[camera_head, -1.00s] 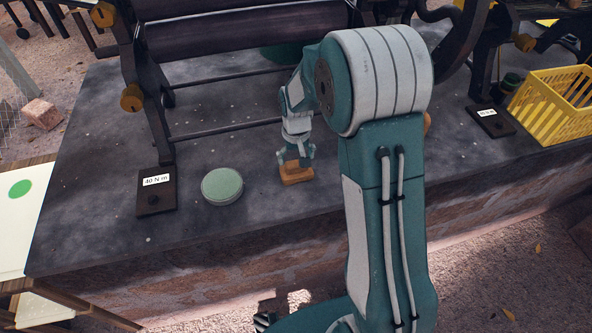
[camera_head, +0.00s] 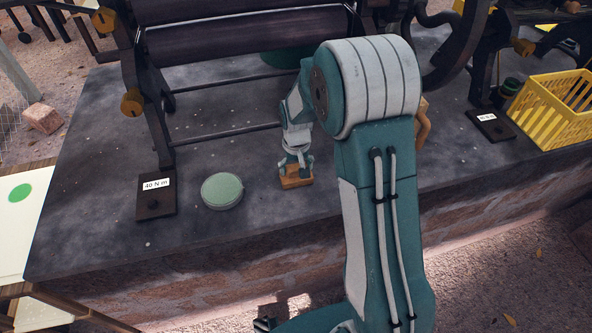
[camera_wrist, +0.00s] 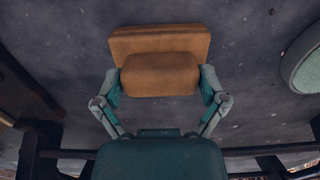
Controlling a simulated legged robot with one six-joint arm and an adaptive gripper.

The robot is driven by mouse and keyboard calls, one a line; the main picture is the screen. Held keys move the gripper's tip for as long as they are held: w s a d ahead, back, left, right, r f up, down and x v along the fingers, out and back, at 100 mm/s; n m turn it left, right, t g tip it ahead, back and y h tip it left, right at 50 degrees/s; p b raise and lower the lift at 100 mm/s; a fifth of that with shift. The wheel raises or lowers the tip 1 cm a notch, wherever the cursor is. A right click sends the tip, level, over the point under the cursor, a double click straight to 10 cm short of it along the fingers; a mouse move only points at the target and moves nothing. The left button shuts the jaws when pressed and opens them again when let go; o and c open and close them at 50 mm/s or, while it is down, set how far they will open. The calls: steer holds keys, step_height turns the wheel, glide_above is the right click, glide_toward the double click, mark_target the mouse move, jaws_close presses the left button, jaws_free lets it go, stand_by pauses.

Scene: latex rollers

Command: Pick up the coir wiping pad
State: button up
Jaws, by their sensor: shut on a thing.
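The coir wiping pad (camera_head: 296,179) is an orange-brown block with a narrower raised upper part. It is on or just above the dark stone slab, right of the round green-topped tin; I cannot tell whether it touches the slab. My gripper (camera_head: 296,164) is above it, pointing down. In the wrist view the pad (camera_wrist: 160,42) fills the space between the two fingers, and my gripper (camera_wrist: 160,84) is shut on its raised part. The pad's wider base shows beyond the fingers.
The round green-topped tin (camera_head: 222,190) is close on the left. A dark plate marked 40 N m (camera_head: 155,204) lies further left. The roller frame (camera_head: 225,130) stands behind. A yellow basket (camera_head: 556,108) is at the far right. The slab's front (camera_head: 250,225) is bare.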

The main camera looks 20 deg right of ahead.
steer(key=shift+r, duration=0.45)
steer(key=s+d+r, duration=0.1)
steer(key=s+r, duration=1)
steer(key=s, duration=0.3)
steer(key=shift+d+r, duration=0.25)
steer(key=shift+r, duration=0.15)
